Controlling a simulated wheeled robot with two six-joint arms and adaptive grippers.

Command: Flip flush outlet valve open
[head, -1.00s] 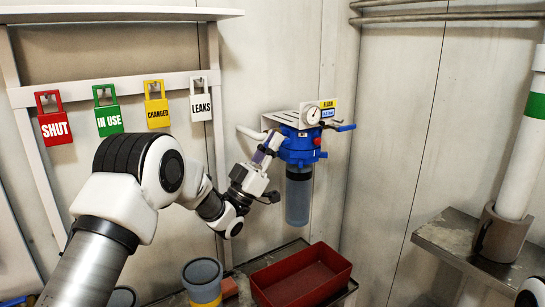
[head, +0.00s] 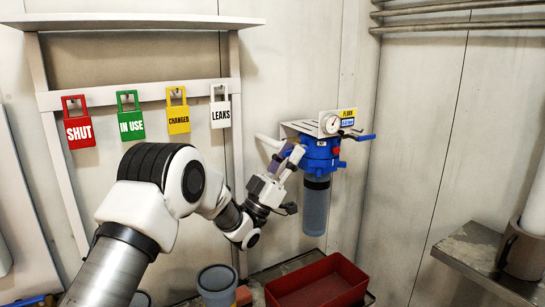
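The blue filter head (head: 322,153) is mounted on the wall under a white bracket, with a grey filter bowl (head: 316,208) below it. A round gauge (head: 331,124) and a yellow and blue label (head: 347,118) sit at its top. A blue lever (head: 362,137) points right from the head. A white pipe (head: 267,141) comes out on the left. My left gripper (head: 290,158) is at the left side of the filter head, its fingers tilted up. They overlap the head's left port, so contact and finger opening are unclear. My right gripper does not show.
Hanging tags read SHUT (head: 78,130), IN USE (head: 131,124), CHANGED (head: 178,119) and LEAKS (head: 221,113). Below stand a red tray (head: 318,284) and a grey bucket (head: 215,279). A metal shelf (head: 480,255) juts from the right wall.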

